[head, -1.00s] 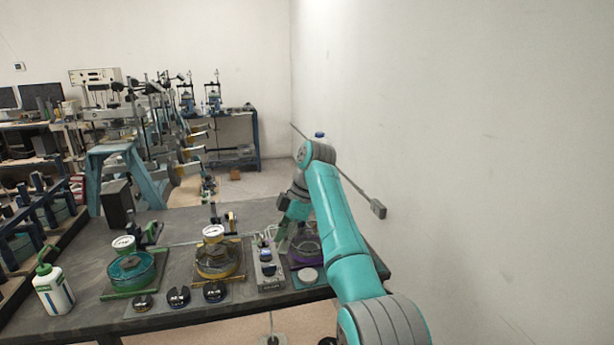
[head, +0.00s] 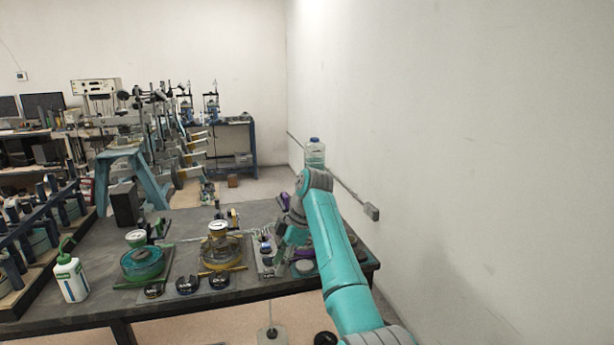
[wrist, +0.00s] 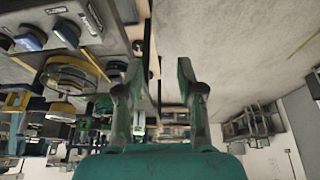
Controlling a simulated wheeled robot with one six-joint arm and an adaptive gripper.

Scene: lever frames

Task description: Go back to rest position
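My teal arm (head: 335,235) rises from the bottom right of the head view to an elbow, then folds down over the right end of the dark table (head: 225,300). In the head view my gripper's fingers are small and hard to make out near the table's right side. In the wrist view my gripper (wrist: 160,80) has its two green-grey fingers wide apart, with nothing between them. The wrist view looks past the table's edge onto the pale floor (wrist: 225,35).
A teal round device (head: 142,263) and a yellow one (head: 220,252) stand on the table, with several dark knobs in front. A white bottle with a green top (head: 70,278) is at left. A bare wall (head: 480,150) is at right.

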